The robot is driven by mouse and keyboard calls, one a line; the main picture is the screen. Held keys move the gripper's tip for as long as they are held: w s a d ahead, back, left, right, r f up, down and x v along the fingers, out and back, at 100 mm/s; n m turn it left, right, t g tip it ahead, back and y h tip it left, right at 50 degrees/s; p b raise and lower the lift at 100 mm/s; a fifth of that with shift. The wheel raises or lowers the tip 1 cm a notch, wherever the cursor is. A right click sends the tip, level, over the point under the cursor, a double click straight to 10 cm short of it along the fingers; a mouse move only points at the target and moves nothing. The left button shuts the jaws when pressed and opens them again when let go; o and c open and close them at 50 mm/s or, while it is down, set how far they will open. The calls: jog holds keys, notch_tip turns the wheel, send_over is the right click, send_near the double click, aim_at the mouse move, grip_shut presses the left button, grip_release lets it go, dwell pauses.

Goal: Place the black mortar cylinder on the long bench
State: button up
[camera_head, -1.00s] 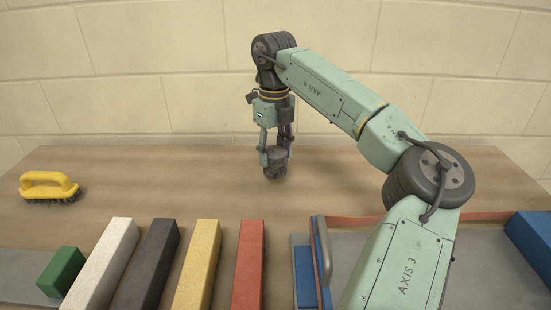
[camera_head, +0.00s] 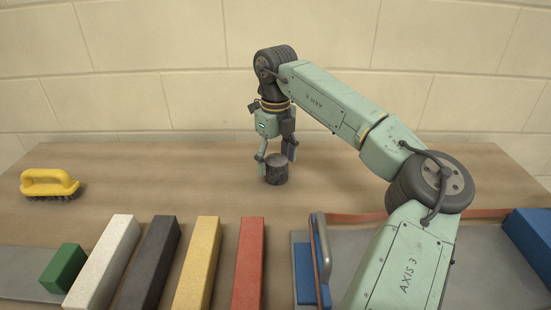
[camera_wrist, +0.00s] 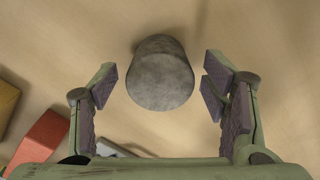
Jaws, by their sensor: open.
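The black mortar cylinder (camera_head: 276,169) stands upright on the long wooden bench (camera_head: 330,180), toward its far side. In the wrist view the cylinder (camera_wrist: 160,75) shows as a dark grey, rough round block. My gripper (camera_head: 276,158) is above and around its upper end, with the fingers spread wide. In the wrist view my gripper (camera_wrist: 160,85) has a finger on each side, with clear gaps between pads and cylinder. The cylinder's base is seen resting on the bench top.
A yellow-handled brush (camera_head: 48,184) lies at the left. White (camera_head: 104,262), dark (camera_head: 149,265), yellow (camera_head: 197,262) and red (camera_head: 248,262) bars and a green block (camera_head: 63,268) lie in front. A grey tray (camera_head: 470,265) is at the right. Bench around the cylinder is clear.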

aim_at(276, 159)
notch_tip(276, 159, up, 12)
jog(key=shift+r, duration=0.15)
dwell(0.4)
